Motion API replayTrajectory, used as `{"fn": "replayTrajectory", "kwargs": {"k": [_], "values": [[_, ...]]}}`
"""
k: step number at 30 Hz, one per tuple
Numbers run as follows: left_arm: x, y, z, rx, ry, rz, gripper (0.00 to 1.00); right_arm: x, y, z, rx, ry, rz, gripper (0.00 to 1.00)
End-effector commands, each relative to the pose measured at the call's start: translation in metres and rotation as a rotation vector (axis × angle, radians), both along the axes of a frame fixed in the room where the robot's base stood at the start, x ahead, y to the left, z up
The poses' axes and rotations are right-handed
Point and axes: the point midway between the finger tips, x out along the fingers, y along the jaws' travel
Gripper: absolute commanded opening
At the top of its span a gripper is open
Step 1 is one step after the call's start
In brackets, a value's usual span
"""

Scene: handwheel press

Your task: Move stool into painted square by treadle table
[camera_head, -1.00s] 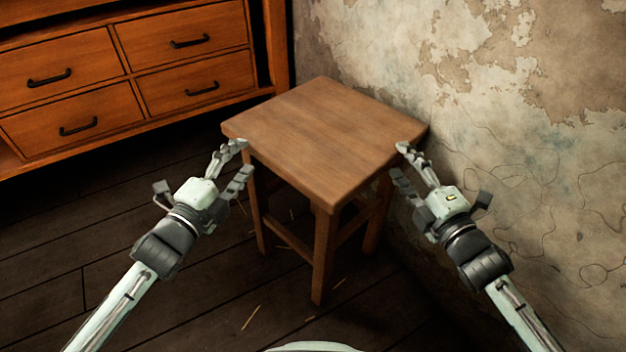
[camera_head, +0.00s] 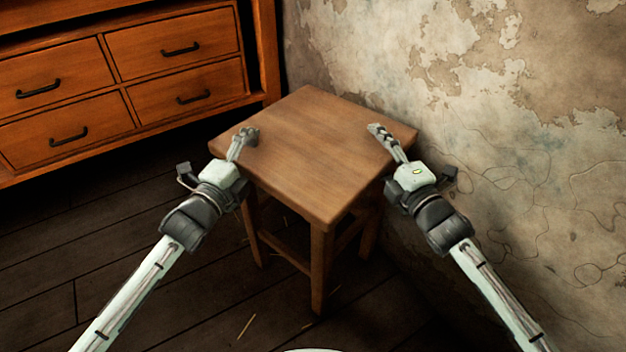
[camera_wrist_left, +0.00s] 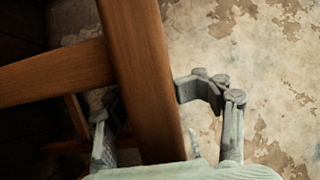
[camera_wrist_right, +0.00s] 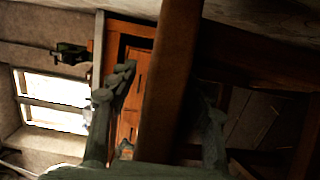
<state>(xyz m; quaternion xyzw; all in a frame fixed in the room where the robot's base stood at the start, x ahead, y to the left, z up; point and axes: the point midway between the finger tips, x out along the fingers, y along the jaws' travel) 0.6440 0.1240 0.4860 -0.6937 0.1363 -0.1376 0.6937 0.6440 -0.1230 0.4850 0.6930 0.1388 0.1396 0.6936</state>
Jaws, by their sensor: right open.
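The wooden stool (camera_head: 315,150) stands upright on the dark floor near the wall corner. My left gripper (camera_head: 246,148) is at the seat's left edge, and my right gripper (camera_head: 388,150) is at its right edge. Each has one finger above the seat; the other is hidden below it in the head view. In the left wrist view, the seat board (camera_wrist_left: 145,80) lies between the open fingers. In the right wrist view, the seat board (camera_wrist_right: 172,90) also stands between open fingers, with a gap beside it. No painted square or treadle table is in view.
An orange wooden drawer cabinet (camera_head: 155,75) stands at the back left. A peeling plaster wall (camera_head: 500,130) runs close along the stool's right side. Dark plank floor (camera_head: 130,230) is clear to the left and front, with a few straw bits.

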Motion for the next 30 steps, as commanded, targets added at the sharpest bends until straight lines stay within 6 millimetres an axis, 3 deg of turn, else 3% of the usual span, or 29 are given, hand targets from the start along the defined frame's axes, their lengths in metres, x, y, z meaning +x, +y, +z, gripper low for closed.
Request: {"fn": "replayTrajectory", "kwargs": {"k": [12,24,30], "values": [[0.0056,-0.0022,-0.0037,0.002,0.008,0.001,0.52,0.006,0.0025,-0.0001,0.001,0.0,0.0,0.47],[0.0048,-0.0018,-0.008,0.004,0.016,0.003,0.02,0.0059,0.0025,0.0005,0.001,-0.001,0.0,0.0],[0.004,-0.0023,-0.0098,0.005,0.018,0.002,0.0,0.006,0.0024,0.0013,0.002,-0.004,0.0,0.0]]}}
